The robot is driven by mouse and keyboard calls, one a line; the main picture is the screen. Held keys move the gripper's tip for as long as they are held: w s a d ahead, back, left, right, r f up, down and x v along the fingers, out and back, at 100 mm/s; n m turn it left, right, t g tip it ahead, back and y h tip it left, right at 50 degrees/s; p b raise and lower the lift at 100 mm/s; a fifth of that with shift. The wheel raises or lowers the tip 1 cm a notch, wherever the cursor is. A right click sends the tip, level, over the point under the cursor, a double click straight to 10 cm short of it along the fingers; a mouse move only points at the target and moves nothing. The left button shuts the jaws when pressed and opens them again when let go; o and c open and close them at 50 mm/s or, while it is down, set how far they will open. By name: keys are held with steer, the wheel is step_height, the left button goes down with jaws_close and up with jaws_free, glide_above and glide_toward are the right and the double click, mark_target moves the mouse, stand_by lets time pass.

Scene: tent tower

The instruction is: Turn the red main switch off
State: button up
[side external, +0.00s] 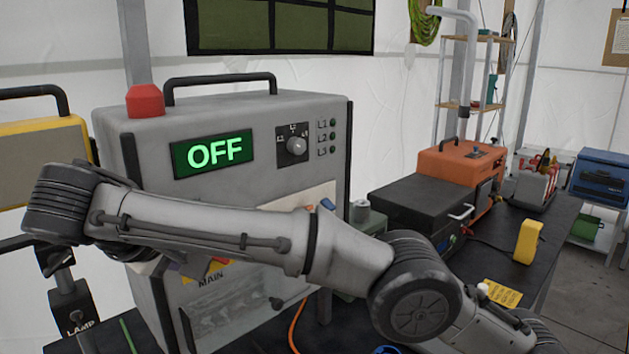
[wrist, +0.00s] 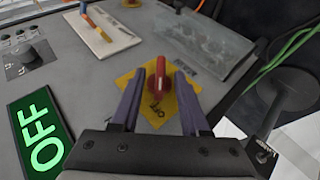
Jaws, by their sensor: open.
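The red main switch (wrist: 158,82) sits on a yellow plate (wrist: 186,100) on the grey cabinet's front. In the wrist view its handle lies between the two purple fingers of my gripper (wrist: 158,76), which are apart, with a visible gap on each side. One end of the handle is near an "OFF" mark on the plate. A green lit display (side external: 213,152) on the cabinet reads "OFF"; it also shows in the wrist view (wrist: 40,135).
The cabinet (side external: 240,112) carries a red button (side external: 145,100), a rotary knob (side external: 297,146) and a white panel with a lever (wrist: 100,30). A black box (side external: 420,205) and an orange case (side external: 455,170) stand on the bench to the right. A green cable (wrist: 290,45) runs beside the cabinet.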

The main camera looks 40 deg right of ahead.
steer(key=y, duration=0.2)
steer(key=d+m+y, duration=0.1)
steer(key=y, duration=0.1)
steer(key=shift+r, duration=0.3)
steer(key=y, duration=0.3)
steer(key=m+y, duration=0.1)
steer(key=y, duration=0.1)
steer(key=shift+d+g+y, duration=0.3)
steer(key=shift+d, duration=0.1)
steer(key=shift+r, duration=0.15)
steer(key=v, duration=1.4)
steer(key=s+d+r+m+t, duration=0.1)
steer(key=s+d+r, duration=0.1)
steer(key=d, duration=0.4)
steer(key=s+d+r+m, duration=0.1)
steer(key=s+d+r, duration=0.1)
steer(key=d, duration=0.3)
steer(key=s+d+f+m, duration=0.1)
steer(key=s+d+f, duration=0.1)
steer(key=s+d, duration=0.5)
steer(key=shift+d+f+t+y, duration=0.15)
steer(key=shift+f+t+y, duration=0.15)
steer(key=shift+f+y, duration=0.1)
steer(key=shift+s, duration=0.15)
